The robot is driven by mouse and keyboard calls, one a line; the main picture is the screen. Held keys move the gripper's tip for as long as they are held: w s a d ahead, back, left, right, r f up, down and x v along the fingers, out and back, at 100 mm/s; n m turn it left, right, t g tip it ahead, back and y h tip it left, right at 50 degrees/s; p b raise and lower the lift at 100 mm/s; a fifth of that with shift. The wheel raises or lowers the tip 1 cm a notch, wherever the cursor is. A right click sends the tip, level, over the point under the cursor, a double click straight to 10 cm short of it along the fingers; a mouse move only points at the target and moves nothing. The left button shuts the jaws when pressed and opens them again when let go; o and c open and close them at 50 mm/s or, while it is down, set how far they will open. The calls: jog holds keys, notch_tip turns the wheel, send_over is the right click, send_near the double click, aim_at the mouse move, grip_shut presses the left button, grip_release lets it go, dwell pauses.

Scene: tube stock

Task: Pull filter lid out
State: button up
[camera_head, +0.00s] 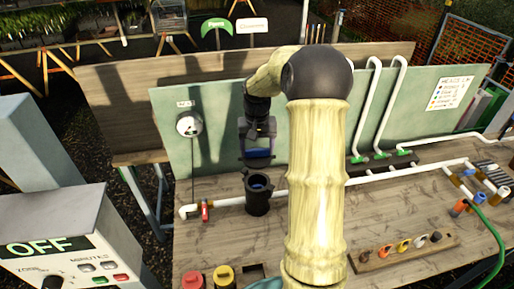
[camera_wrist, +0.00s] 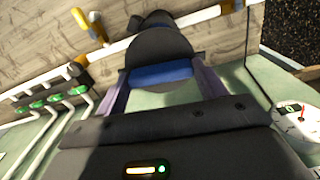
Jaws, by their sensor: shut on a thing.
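My gripper (camera_head: 258,147) is shut on the filter lid (camera_head: 256,163), a dark disc held above the filter housing. In the wrist view the purple fingers of my gripper (camera_wrist: 162,84) close on the lid's blue grip bar, and the dark lid (camera_wrist: 158,45) shows beyond it. The filter housing (camera_head: 257,200) is a black upright cup on the bench, joined to the white pipe. Its top is open, with something blue inside. A gap shows between lid and housing in the head view.
A red-handled valve (camera_head: 205,211) sits on the pipe left of the housing. A round gauge (camera_head: 189,124) is on the green back panel (camera_head: 221,100). White pipes (camera_head: 399,100) rise at right. A wooden rack (camera_head: 405,252) with coloured pieces lies front right.

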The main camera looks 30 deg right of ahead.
aim_at(257, 149)
jog(key=shift+r+p, duration=1.55)
jog(key=shift+r, duration=0.4)
jog(key=shift+f, duration=0.1)
